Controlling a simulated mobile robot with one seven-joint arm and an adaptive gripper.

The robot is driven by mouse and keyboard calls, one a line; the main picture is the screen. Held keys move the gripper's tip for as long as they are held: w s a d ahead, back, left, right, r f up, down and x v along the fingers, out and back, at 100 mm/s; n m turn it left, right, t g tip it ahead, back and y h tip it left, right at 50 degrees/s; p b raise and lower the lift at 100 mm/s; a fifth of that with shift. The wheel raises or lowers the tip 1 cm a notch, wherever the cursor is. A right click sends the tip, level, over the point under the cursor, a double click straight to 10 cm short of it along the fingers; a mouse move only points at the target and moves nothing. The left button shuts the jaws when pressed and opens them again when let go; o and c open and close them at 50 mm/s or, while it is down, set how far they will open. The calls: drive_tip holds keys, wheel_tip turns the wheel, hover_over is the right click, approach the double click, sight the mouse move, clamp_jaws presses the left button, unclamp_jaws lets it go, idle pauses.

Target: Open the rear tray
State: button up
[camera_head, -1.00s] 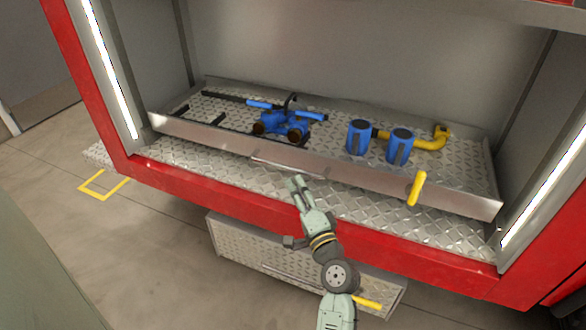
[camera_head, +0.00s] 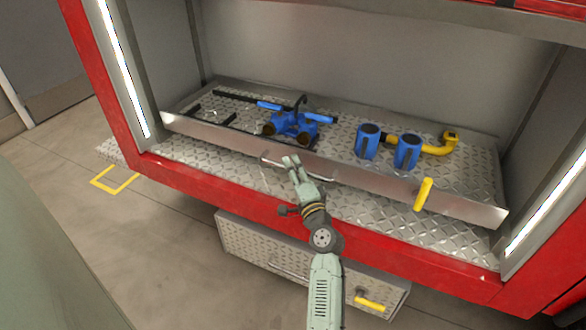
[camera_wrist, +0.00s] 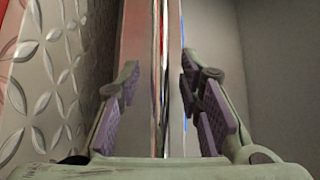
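The tray is a diamond-plate tray with a metal front wall (camera_head: 385,185), lying inside the red-framed compartment. A thin bar handle (camera_head: 270,161) runs along the middle of that wall; in the wrist view a narrow shiny upright bar (camera_wrist: 157,50) appears to be it. My gripper (camera_head: 291,161) is at the handle, in front of the wall. In the wrist view its fingers (camera_wrist: 162,88) stand apart, on either side of the bar, with visible gaps. The fingers hide part of the handle in the head view.
The tray carries a blue valve fitting (camera_head: 292,124), two blue cylinders (camera_head: 407,151) and a yellow elbow pipe (camera_head: 437,146). A yellow lever (camera_head: 423,194) sticks up at the front wall. The red sill (camera_head: 220,195) and a lower drawer box (camera_head: 255,245) lie below my arm.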

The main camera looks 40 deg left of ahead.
drive_tip(key=shift+c, duration=0.2)
clamp_jaws()
idle(0.6)
